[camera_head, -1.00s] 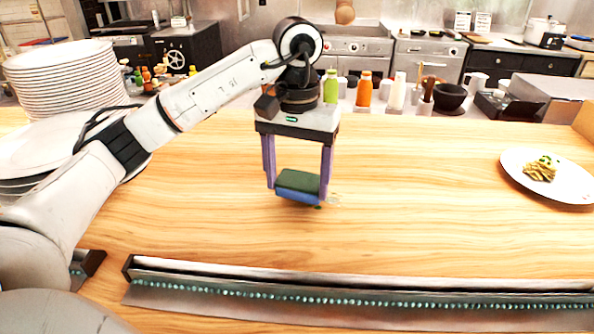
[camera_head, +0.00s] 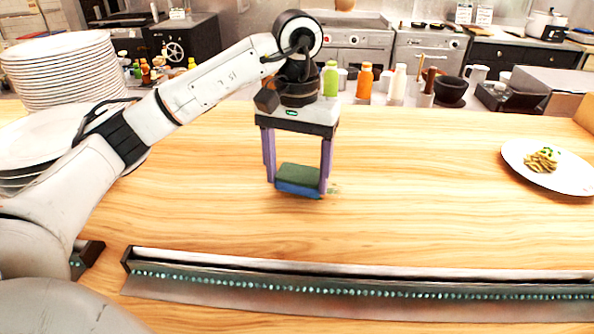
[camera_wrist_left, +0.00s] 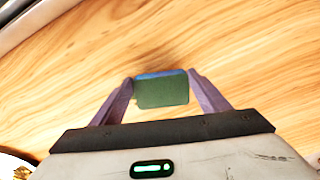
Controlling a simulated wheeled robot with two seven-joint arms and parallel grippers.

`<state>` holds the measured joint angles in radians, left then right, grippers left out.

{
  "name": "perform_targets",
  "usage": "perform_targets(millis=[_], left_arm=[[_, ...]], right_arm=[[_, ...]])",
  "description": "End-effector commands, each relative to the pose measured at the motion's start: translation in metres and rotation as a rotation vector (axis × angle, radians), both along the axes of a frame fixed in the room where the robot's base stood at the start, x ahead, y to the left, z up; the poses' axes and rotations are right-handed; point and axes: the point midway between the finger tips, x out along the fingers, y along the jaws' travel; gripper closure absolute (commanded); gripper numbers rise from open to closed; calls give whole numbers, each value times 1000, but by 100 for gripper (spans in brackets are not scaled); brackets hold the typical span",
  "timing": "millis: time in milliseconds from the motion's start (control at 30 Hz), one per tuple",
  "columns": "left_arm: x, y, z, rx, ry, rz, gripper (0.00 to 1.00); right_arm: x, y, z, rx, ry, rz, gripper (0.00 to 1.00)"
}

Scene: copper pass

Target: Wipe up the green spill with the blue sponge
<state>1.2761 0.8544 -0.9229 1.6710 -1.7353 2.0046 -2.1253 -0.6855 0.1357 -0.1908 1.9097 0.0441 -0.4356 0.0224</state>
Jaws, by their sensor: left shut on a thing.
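A blue sponge with a green top face (camera_head: 298,176) is held over the wooden counter. In the left wrist view the sponge (camera_wrist_left: 162,93) sits between the two purple fingers. My left gripper (camera_head: 297,184) points down and is shut on the sponge. I cannot tell whether the sponge touches the counter. A faint, small greenish patch of the spill (camera_head: 333,188) shows on the wood just right of the sponge. Anything under the sponge is hidden. My right gripper is not in view.
A plate of pasta (camera_head: 565,177) is at the right. Plate stacks (camera_head: 65,75) stand at the left behind my arm. A metal rail (camera_head: 350,285) runs along the counter's front. Bottles (camera_head: 364,82) stand beyond the back edge.

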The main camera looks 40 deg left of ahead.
Motion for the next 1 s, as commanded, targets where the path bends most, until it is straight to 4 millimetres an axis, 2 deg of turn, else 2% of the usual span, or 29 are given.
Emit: perform_targets(millis=[667, 1000], left_arm=[[0, 0, -12, 0, 0, 0, 49], [13, -22, -10, -1, 0, -2, 49]], right_arm=[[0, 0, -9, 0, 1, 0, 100], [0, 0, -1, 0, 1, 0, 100]])
